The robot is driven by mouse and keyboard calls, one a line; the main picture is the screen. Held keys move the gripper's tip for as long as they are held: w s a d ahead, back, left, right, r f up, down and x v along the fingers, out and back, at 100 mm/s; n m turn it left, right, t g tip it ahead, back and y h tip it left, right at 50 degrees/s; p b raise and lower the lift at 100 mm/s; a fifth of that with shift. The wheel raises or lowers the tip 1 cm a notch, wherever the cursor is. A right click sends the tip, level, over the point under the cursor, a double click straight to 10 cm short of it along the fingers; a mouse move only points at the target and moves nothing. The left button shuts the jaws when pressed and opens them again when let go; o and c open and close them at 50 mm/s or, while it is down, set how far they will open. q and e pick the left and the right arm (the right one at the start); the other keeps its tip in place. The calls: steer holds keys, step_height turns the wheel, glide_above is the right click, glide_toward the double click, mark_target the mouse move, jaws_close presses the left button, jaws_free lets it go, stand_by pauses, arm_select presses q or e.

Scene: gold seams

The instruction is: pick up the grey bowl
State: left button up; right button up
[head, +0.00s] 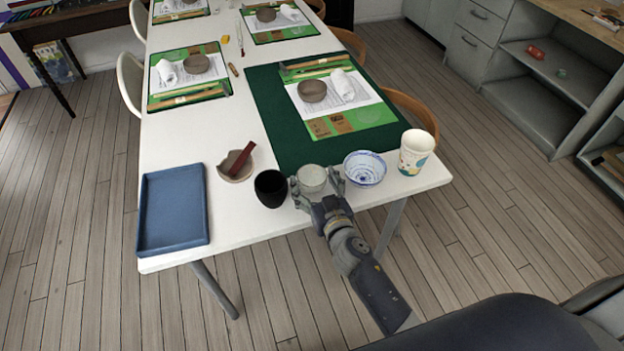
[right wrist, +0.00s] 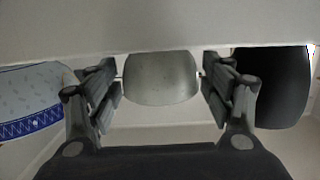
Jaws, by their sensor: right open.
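The small grey bowl (head: 312,177) stands upright near the front edge of the white table, between the black cup and the blue-and-white bowl. My right gripper (head: 315,182) is open, with one finger on each side of the grey bowl. In the right wrist view the grey bowl (right wrist: 160,80) sits centred between the two spread fingers (right wrist: 160,92). A narrow gap shows at each side of it, and I cannot tell whether a fingertip touches it. My left gripper is not in view.
Close by stand a black cup (head: 271,189), a blue-and-white bowl (head: 364,168) and a patterned paper cup (head: 416,152). A green mat (head: 275,120) lies behind.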

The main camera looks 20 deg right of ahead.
steer(key=shift+w+f, duration=0.2)
steer(key=shift+w, duration=0.7)
steer(key=shift+c, duration=0.3)
steer(key=c, duration=0.8)
steer(key=shift+c, duration=0.2)
steer(key=shift+r, duration=0.15)
